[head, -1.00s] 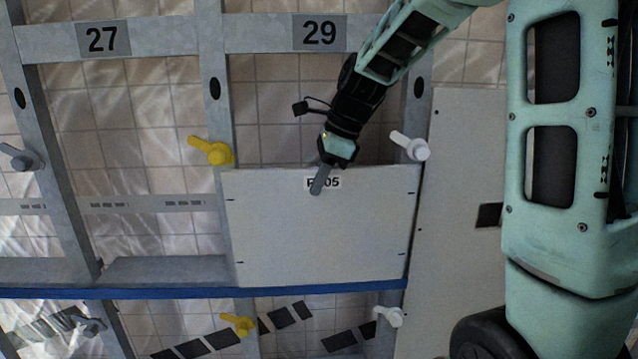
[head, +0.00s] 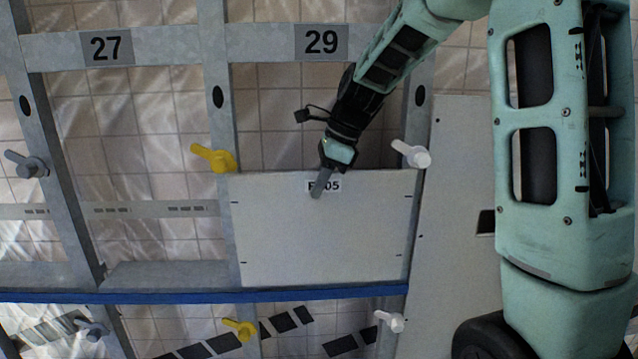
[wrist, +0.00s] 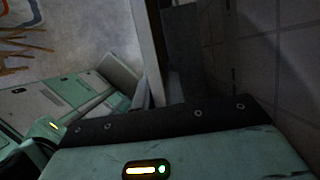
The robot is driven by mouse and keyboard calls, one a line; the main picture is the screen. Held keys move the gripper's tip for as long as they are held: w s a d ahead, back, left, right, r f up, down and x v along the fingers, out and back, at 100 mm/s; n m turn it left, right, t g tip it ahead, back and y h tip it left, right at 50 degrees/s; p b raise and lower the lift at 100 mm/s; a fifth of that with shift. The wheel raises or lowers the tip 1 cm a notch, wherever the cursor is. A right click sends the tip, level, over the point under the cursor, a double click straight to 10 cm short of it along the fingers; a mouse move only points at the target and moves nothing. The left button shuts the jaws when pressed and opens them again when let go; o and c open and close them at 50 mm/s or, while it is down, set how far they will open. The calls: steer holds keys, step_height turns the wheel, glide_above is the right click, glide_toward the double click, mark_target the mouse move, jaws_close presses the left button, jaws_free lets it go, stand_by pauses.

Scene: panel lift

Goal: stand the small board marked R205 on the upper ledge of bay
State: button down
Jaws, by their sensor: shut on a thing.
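The small board (head: 310,240) is a pale grey rectangle with a label at its top edge, partly covered by my finger, ending in "05". My gripper (head: 322,182) is shut on the board's top edge, near the middle.
A yellow turn-latch (head: 214,158) is at the board's upper left, a white one (head: 411,154) at its upper right. More latches sit below the ledge. Bay 27 (head: 107,47) at left is empty. A larger pale panel (head: 455,200) stands at right.

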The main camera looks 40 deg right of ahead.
steer(key=shift+w+d+r+g+p, duration=0.25)
steer(key=shift+w+d+p, duration=0.4)
steer(key=shift+p, duration=0.55)
steer(key=shift+w+a+f, duration=0.15)
steer(key=shift+a, duration=0.1)
stand_by(0.4)
steer(key=shift+f+p, duration=0.2)
steer(key=shift+p, duration=0.45)
stand_by(0.4)
steer(key=shift+f+b, duration=0.3)
steer(key=shift+f, duration=0.75)
stand_by(0.7)
steer(key=shift+w+d+p, duration=0.1)
steer(key=shift+w+p, duration=0.05)
steer(key=shift+p, duration=0.75)
stand_by(2.5)
